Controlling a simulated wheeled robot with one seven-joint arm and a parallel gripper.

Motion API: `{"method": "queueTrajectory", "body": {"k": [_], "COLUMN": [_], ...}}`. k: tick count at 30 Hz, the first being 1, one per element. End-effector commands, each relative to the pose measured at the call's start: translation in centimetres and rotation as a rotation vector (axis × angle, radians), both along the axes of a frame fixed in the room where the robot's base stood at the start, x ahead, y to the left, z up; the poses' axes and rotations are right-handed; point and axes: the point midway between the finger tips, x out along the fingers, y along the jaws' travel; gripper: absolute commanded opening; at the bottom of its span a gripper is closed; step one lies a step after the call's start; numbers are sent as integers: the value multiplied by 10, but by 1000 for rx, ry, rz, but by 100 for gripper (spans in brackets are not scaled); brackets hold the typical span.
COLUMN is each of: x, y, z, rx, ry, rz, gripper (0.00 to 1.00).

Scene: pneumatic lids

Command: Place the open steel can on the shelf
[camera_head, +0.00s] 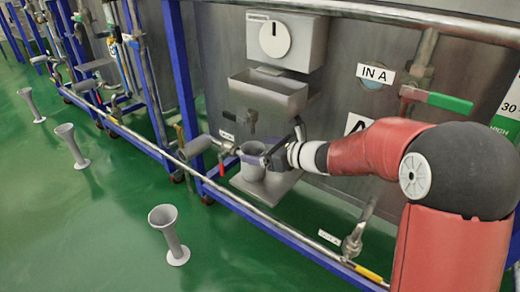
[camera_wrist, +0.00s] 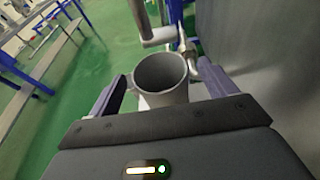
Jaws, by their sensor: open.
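The open steel can (camera_head: 252,172) is a grey, open-topped cup standing upright on a small grey shelf-like plate (camera_head: 284,183) low against the steel tank. My gripper (camera_head: 258,157) reaches in from the right at the can's upper part. In the wrist view the can (camera_wrist: 165,98) is between my two spread fingers (camera_wrist: 162,80), its mouth facing up and empty-looking. A small handle or lug shows on its left side. I cannot tell whether either finger touches it. The can's lower part is hidden by my gripper body in the wrist view.
A valve pipe (camera_head: 196,148) and a blue frame with a grey rail (camera_head: 262,215) run close by. A grey box with a dial (camera_head: 284,40) and a tray (camera_head: 268,93) hang above. Several flared grey stands, one nearest (camera_head: 172,235), are on the open green floor.

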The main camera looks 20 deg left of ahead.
Motion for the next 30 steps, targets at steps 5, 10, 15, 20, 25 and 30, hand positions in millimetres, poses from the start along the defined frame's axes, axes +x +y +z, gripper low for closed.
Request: {"method": "queueTrajectory", "body": {"k": [5,10,15,20,25,30], "x": [-11,-25,-34,-39,-41,-67], "y": [-33,-66,-90,-101,-103,-107], "z": [12,23,30,33,34,42], "rx": [0,-1,-1,0,-1,-119], "ry": [-2,-3,-1,-1,-1,-113], "rz": [-7,-5,-5,-3,-1,88], "gripper": [84,84,84,84,84,84]}}
